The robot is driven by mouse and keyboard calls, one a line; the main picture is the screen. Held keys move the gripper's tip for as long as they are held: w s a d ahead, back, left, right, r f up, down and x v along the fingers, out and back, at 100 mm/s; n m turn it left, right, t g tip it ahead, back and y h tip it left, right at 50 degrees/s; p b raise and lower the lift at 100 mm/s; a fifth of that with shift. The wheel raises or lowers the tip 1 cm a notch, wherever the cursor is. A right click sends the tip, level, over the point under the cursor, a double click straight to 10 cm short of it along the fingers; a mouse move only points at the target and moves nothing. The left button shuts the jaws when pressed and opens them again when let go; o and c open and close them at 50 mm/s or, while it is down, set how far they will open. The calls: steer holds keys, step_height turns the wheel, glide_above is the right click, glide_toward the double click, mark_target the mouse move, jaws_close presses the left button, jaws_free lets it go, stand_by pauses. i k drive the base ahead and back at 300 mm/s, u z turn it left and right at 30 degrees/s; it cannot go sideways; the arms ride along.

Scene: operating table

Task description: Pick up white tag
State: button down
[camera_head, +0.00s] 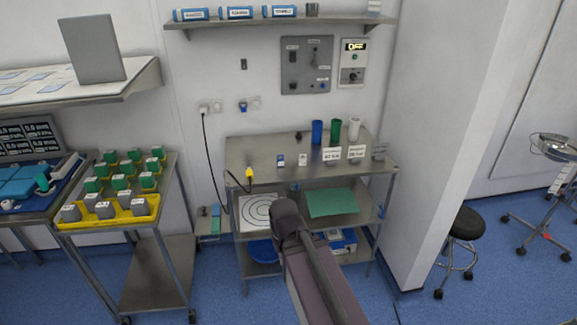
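A small white tag (303,159) stands on the top shelf of the metal rack (240,150), near its middle. A similar blue-and-white tag (281,160) is just to its left. Two larger white cards with dark print, the left card (332,155) and the right card (356,153), stand to its right. My dark arm reaches up from the bottom and ends in front of the rack's lower shelf, below the tags. No fingers of my gripper can be made out.
Blue, green and white cups (335,131) stand at the back of the top shelf. A yellow plug (249,174) with a black cable is at its left end. A green sheet (331,202) lies on the shelf below. A trolley (165,190) stands left, a stool (466,224) right.

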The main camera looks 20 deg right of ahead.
mark_target(302, 161)
steer(key=z, duration=0.25)
steer(key=i, duration=0.95)
